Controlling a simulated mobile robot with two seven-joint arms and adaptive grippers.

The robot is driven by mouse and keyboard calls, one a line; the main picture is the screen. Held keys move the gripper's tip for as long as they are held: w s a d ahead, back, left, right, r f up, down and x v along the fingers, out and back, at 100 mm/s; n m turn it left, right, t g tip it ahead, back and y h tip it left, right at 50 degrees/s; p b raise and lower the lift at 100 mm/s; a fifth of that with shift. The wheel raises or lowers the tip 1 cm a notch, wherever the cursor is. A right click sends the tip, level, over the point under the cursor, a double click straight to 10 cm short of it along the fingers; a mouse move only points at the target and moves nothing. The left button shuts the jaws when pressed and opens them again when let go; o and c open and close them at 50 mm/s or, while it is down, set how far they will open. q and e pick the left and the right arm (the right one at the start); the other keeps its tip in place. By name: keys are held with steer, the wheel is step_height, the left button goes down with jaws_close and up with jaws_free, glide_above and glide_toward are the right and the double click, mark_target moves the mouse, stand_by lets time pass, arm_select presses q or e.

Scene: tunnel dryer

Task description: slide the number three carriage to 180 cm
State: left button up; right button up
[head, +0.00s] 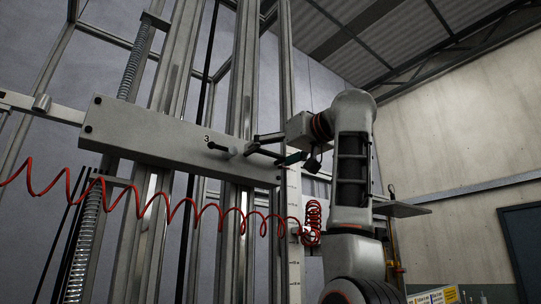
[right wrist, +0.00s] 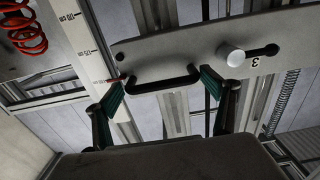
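The number three carriage is a long grey plate (head: 165,140) marked 3, set across the vertical rails; it also shows in the right wrist view (right wrist: 188,48). A black bar handle (right wrist: 163,83) is on the plate near its scale end, beside a pale round knob (right wrist: 231,55) and a black lever (right wrist: 262,51). My right gripper (head: 282,151) is at the handle. In the right wrist view its teal-padded fingers (right wrist: 163,76) are spread wide, one near each end of the handle. Contact cannot be told. My left gripper is not in view.
A red pointer (right wrist: 112,80) lies by the scale. A red coiled hose (head: 165,210) hangs across the front. A coil spring (head: 85,245) stands at the left.

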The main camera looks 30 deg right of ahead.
steer(key=s+d, duration=0.1)
steer(key=s, duration=1.1)
steer(key=shift+d, duration=0.1)
stand_by(0.6)
